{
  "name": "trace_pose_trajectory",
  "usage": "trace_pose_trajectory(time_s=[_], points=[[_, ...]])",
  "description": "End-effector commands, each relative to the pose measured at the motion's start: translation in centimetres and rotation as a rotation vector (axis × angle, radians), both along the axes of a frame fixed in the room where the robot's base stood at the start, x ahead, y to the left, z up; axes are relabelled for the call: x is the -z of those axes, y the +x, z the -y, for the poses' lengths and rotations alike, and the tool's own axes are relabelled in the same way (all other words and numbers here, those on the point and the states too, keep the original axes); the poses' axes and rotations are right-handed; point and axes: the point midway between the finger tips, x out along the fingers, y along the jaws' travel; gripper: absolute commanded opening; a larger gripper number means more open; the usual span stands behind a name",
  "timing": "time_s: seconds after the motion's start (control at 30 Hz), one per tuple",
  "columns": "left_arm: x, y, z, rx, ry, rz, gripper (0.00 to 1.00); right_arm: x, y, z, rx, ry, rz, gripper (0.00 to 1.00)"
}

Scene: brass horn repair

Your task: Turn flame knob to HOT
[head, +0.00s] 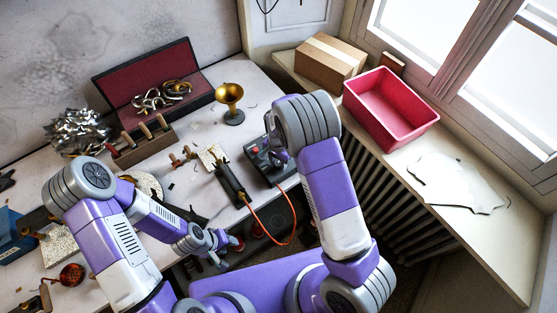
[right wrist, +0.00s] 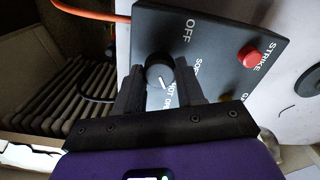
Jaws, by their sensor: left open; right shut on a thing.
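The dark control box (head: 262,165) is on the bench in the head view and fills the middle of the right wrist view (right wrist: 215,30). It has a red STRIKE button (right wrist: 249,56) and labels OFF, SOFT and HOT, the last partly hidden. The round black flame knob (right wrist: 160,74) has a white pointer mark; its exact setting is hard to read. My right gripper (right wrist: 158,88) is shut on the knob, one finger at each side. My left gripper (head: 217,247) is open and empty by the bench's front edge, away from the box.
A black torch (head: 231,184) lies left of the box, with an orange hose (head: 270,238) looping off the front edge. A brass cup (head: 230,103) stands behind. A red bin (head: 390,106) and a cardboard box (head: 330,62) are on the sill at right.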

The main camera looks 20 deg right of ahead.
Motion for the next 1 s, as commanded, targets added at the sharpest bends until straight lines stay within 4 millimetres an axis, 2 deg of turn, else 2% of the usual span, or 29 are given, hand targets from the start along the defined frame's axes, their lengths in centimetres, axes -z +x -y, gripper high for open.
trace_pose_trajectory(time_s=[0.3,0.33,0.5,0.8,1.0], points=[[0.0,0.0,0.0,0.000,0.000,0.000,0.43,0.0,0.1,0.0,0.005,0.001,0.002,0.07],[0.0,0.0,0.0,0.000,0.000,0.000,0.43,0.0,0.1,0.0,0.005,0.001,0.002,0.39],[0.0,0.0,0.0,0.000,0.000,0.000,0.43,0.0,0.0,0.0,0.004,0.001,0.002,0.63],[0.0,0.0,0.0,0.000,0.000,0.000,0.43,-0.3,0.1,0.0,0.003,0.001,0.002,0.63],[-0.1,0.0,0.0,0.000,0.000,0.000,0.43,-3.0,0.1,-0.1,0.002,0.002,0.004,0.63]])
